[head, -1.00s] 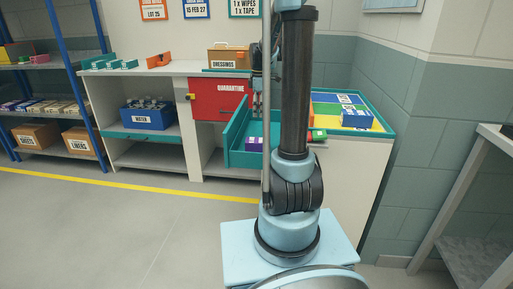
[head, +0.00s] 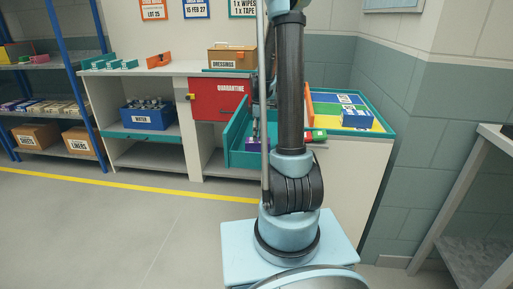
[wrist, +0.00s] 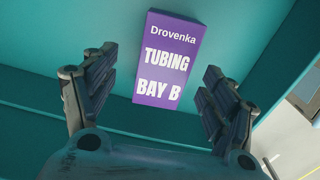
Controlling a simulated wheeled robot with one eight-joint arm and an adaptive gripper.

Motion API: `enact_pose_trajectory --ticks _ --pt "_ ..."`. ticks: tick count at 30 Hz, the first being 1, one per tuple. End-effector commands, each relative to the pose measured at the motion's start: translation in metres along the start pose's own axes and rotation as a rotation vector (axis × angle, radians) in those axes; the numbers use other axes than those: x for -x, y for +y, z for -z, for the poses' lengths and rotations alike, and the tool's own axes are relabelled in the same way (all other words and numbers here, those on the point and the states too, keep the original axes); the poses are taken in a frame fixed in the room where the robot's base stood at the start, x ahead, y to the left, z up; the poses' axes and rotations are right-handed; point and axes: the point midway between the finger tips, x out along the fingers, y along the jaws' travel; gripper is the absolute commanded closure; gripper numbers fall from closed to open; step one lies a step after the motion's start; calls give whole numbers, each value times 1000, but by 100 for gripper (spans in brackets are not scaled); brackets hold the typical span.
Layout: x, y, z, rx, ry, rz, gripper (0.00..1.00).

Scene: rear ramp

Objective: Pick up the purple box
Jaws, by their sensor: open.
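The purple box (wrist: 168,58), labelled "Drovenka TUBING BAY B", lies in the teal drawer (wrist: 40,50). In the head view the box (head: 252,144) shows as a small purple patch inside the open drawer (head: 237,136), partly hidden by my arm. My gripper (wrist: 160,100) is open and empty. Its two fingers stand wide apart, one on each side of the box's near end in the wrist view. I cannot tell how much height is left between the fingertips and the box. In the head view my gripper (head: 256,133) is low over the drawer, small and partly hidden.
A tray with coloured squares (head: 383,122) and a blue box (head: 356,118) sits on the counter at right. The drawer wall (wrist: 30,125) runs close to my fingers. The floor at left is clear.

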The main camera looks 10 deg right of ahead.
Motion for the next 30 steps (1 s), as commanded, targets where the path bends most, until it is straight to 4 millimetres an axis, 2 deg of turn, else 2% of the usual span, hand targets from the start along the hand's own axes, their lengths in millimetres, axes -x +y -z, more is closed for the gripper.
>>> enact_pose_trajectory --ticks 12,22,29,30 --pt "-44 -4 4 0 0 0 22" --pt "-48 -4 3 0 0 0 22" --pt "-48 -4 3 0 0 0 75" --pt "-48 -4 3 0 0 0 75"
